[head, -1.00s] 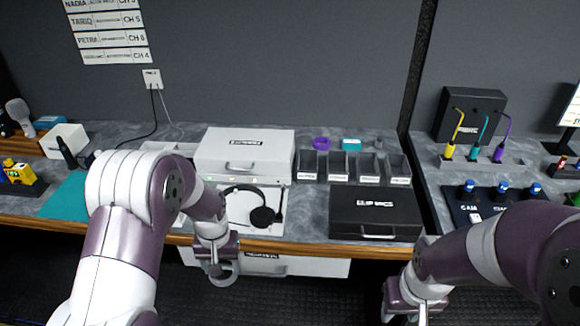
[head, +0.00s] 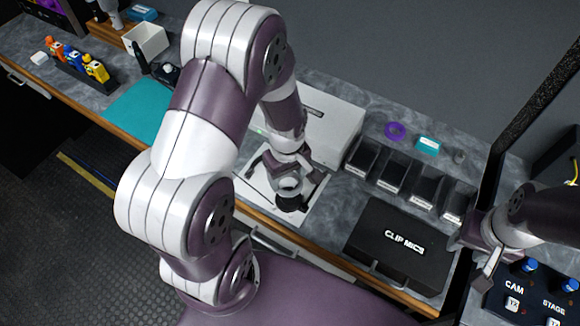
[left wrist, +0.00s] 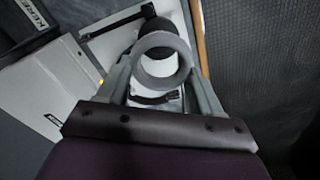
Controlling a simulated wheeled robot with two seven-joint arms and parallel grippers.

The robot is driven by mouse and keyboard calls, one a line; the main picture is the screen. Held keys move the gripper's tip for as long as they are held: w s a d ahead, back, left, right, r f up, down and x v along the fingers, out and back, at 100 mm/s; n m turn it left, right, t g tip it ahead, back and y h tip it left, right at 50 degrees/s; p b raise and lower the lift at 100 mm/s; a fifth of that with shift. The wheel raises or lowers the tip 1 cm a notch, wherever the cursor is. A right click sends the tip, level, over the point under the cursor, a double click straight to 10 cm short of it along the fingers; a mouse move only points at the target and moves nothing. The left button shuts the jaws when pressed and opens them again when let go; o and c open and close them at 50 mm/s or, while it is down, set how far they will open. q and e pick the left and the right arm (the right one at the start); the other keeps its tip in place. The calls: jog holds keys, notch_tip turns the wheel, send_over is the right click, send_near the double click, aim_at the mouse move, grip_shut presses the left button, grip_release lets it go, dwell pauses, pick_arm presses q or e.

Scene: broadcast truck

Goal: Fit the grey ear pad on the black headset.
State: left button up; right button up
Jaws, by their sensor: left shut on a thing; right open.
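The grey ear pad (left wrist: 143,62) is a ring held between the fingers of my left gripper (head: 285,183). In the left wrist view it shows in front of the black headset (left wrist: 159,26), partly covering it. In the head view the black ear cup (head: 292,204) shows just below the ring (head: 289,189). I cannot tell whether ring and cup touch. The headset lies on a white surface, its band mostly hidden by my gripper. My right gripper (head: 487,262) is open and empty, at the right near the clip mics case.
A black clip mics case (head: 385,247) and several black bins (head: 420,187) are right of the headset. A white case (head: 335,131) stands behind it. A purple ring (head: 396,131) and a teal box (head: 428,147) lie at the back. A teal mat (head: 135,112) is at the left.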

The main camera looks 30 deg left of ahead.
pick_arm(q)
jog(key=f+b, duration=0.1)
jog(key=f, duration=0.1)
jog(key=f+b, duration=0.2)
jog(key=f, duration=0.1)
jog(key=shift+w+a, duration=0.1)
jog(key=shift+w, duration=0.1)
jog(key=shift+w+a+f+b, duration=0.1)
jog(key=shift+w+f+b, duration=0.05)
jog(key=shift+f+b, duration=0.4)
jog(key=shift+p, duration=0.6)
dwell(0.8)
jog(key=shift+f+b, duration=0.7)
jog(key=shift+f, duration=0.25)
jog(key=o, duration=1.1)
